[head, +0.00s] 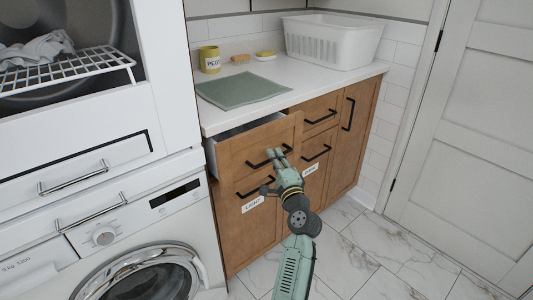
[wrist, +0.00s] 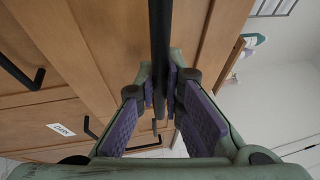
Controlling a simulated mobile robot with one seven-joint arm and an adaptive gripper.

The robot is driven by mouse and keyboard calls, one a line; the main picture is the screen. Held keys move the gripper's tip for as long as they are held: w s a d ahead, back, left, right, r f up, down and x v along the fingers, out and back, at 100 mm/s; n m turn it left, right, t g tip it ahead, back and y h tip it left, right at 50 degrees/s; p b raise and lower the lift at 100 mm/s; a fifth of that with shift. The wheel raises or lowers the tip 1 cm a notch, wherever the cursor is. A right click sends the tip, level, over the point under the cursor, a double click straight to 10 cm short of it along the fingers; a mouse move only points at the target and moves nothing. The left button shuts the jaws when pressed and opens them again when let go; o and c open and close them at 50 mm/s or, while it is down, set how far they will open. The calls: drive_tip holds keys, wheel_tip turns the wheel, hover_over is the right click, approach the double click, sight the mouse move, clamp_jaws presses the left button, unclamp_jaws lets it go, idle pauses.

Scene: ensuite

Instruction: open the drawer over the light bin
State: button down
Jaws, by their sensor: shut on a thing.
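The wooden drawer (head: 232,153) over the bin labelled LIGHT (head: 236,226) stands partly open, with its pale inside showing behind the front. My gripper (head: 277,155) is at the drawer's black bar handle (head: 257,163). In the wrist view the same handle (wrist: 160,35) runs down between the purple-padded fingers of my gripper (wrist: 163,92), which are shut on it. The LIGHT label (head: 253,204) shows on the bin front below. My gripper and arm hide part of the drawer front and bin front.
Right of it are a shut drawer (head: 314,118) and the DARK bin (head: 316,152). The counter (head: 215,124) holds a folded green cloth (head: 242,90), a PEGS pot (head: 209,60) and a white basket (head: 330,42). The washer (head: 140,245) stands close left. The marble floor at right is clear.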

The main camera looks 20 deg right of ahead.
drive_tip(key=s+d, duration=0.4)
drive_tip(key=s, duration=0.7)
drive_tip(key=s+d+b, duration=0.1)
drive_tip(key=s+d, duration=0.2)
drive_tip(key=s, duration=0.8)
drive_tip(key=shift+d+b, duration=0.3)
drive_tip(key=shift+d, duration=0.1)
drive_tip(key=c, duration=1.7)
unclamp_jaws()
drive_tip(key=s, duration=0.4)
drive_tip(key=s+f, duration=0.1)
drive_tip(key=s, duration=0.2)
drive_tip(key=s+f, duration=0.1)
drive_tip(key=s, duration=0.3)
drive_tip(key=shift+s+a, duration=0.25)
drive_tip(key=shift+s, duration=0.1)
drive_tip(key=shift+s+f, duration=0.1)
